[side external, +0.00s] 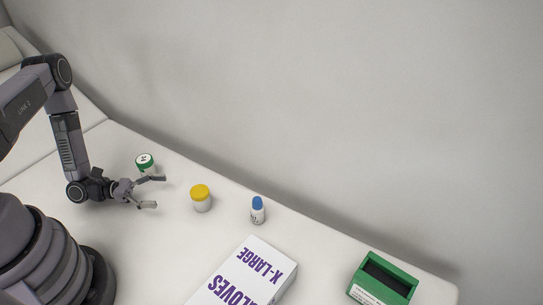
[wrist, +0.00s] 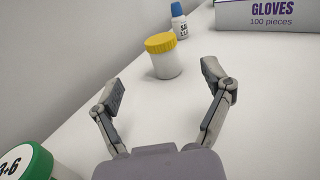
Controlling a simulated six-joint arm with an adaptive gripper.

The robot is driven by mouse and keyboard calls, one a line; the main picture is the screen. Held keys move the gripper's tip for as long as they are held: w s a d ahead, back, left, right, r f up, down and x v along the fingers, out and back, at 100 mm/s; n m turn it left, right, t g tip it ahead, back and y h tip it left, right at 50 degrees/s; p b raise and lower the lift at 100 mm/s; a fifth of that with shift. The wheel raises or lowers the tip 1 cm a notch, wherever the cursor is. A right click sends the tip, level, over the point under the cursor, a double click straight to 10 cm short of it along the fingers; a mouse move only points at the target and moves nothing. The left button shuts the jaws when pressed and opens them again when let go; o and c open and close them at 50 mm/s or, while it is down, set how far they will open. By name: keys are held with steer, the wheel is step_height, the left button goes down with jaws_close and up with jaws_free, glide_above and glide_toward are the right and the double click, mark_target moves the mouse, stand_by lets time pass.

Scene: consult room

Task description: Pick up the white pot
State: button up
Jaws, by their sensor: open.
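The white pot (side external: 202,204) with a yellow lid stands upright on the white table. In the wrist view the white pot (wrist: 167,64) stands beyond the fingertips, between the lines of the two fingers. My gripper (side external: 152,191) is open and empty, low over the table to the left of the pot. In the wrist view my gripper (wrist: 163,80) shows its two fingers spread wide, with bare table between them. No finger appears to touch the pot.
A green-lidded container (side external: 145,163) stands close behind my gripper. A blue-capped bottle (side external: 257,212) stands right of the pot. A glove box (side external: 243,278) and a green box (side external: 383,279) lie further right. A wall runs along the table's back.

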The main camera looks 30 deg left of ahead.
mark_target(191, 194)
steer(key=x, duration=0.5)
steer(key=shift+d, duration=0.15)
steer(key=shift+f+x, duration=0.15)
steer(key=shift+x, duration=0.75)
steer(key=shift+f+x, duration=0.2)
steer(key=shift+x, duration=0.7)
steer(key=shift+f+x, duration=0.15)
steer(key=shift+x, duration=0.75)
steer(key=c, duration=1.1)
